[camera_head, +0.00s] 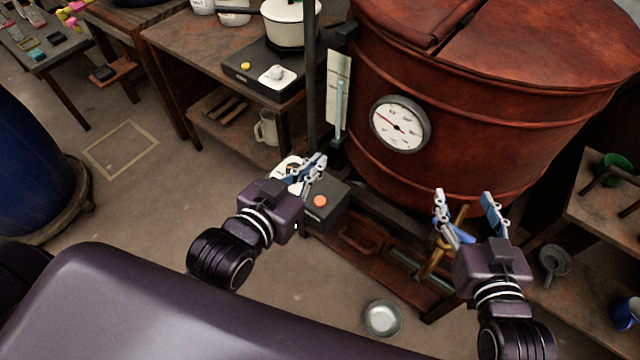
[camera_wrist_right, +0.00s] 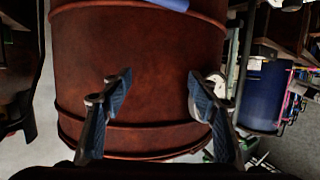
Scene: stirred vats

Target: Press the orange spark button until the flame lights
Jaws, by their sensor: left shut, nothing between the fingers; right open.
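The orange spark button (camera_head: 320,201) sits on top of a dark box (camera_head: 325,217) below the big red-brown vat (camera_head: 480,110). My left gripper (camera_head: 318,164) is shut and empty, just above and behind the button in the picture, apart from it as far as I can tell. My right gripper (camera_head: 463,200) is open and empty in front of the vat's lower wall, right of the button. In the right wrist view its open fingers (camera_wrist_right: 160,90) face the vat wall (camera_wrist_right: 150,60). No flame shows; the space under the vat is mostly hidden.
A brass pipe or valve (camera_head: 432,262) stands beside my right gripper. A metal bowl (camera_head: 383,318) lies on the floor. A round gauge (camera_head: 400,124) is on the vat. A dark post (camera_head: 312,90) rises behind my left gripper. A wooden bench (camera_head: 185,50) stands at the back left.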

